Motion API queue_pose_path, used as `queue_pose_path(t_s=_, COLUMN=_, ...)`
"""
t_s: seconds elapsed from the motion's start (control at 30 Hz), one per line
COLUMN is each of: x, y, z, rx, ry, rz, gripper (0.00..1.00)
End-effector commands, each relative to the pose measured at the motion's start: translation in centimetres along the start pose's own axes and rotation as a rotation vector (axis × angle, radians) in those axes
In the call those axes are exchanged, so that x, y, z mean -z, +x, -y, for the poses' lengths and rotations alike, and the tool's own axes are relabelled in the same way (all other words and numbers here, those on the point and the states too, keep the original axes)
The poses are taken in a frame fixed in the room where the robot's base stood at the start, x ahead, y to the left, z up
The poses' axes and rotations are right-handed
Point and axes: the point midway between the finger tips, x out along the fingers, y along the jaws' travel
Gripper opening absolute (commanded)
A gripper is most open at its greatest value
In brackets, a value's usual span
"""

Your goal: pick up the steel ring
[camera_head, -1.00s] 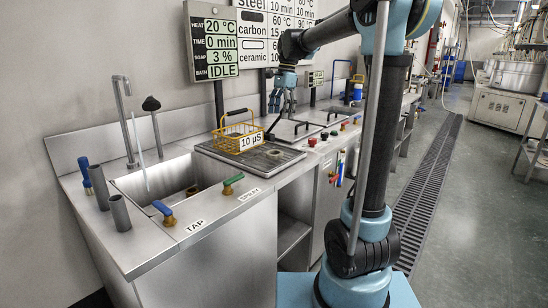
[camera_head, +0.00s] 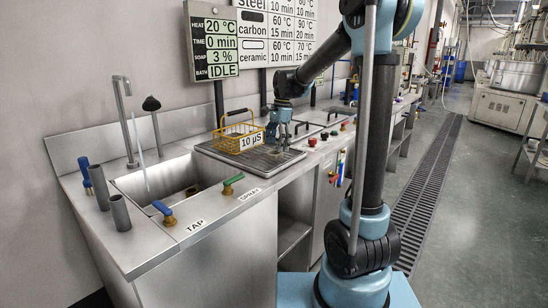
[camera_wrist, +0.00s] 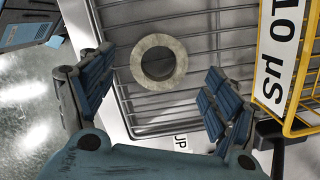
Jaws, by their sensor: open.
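A flat grey metal ring (camera_wrist: 138,58) lies on the wire drain rack in the wrist view, a little ahead of my fingers and roughly centred between them. My gripper (camera_wrist: 158,76) is open, with one blue-padded finger on each side and nothing held. In the head view my gripper (camera_head: 279,146) points down over the rack, just right of the yellow basket. The gripper mostly hides the ring there. Whether the fingers reach down to the ring's height I cannot tell.
The yellow wire basket (camera_head: 231,132) with a "10 µS" label (camera_wrist: 279,52) stands close to the right finger in the wrist view. The drain rack (camera_head: 225,153) sits beside the sink (camera_head: 135,182).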

Motion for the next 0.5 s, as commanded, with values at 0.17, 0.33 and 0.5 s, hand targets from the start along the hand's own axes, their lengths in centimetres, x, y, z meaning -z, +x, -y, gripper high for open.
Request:
queue_pose_path(t_s=0.17, x=0.0, y=2.1, z=0.1, rx=0.0, ry=0.0, rz=0.0, gripper=0.81)
queue_pose_path(t_s=0.33, x=0.0, y=2.6, z=0.0, rx=0.0, ry=0.0, rz=0.0, gripper=0.81)
queue_pose_path(t_s=0.5, x=0.0, y=2.6, z=0.0, rx=0.0, ry=0.0, rz=0.0, gripper=0.81)
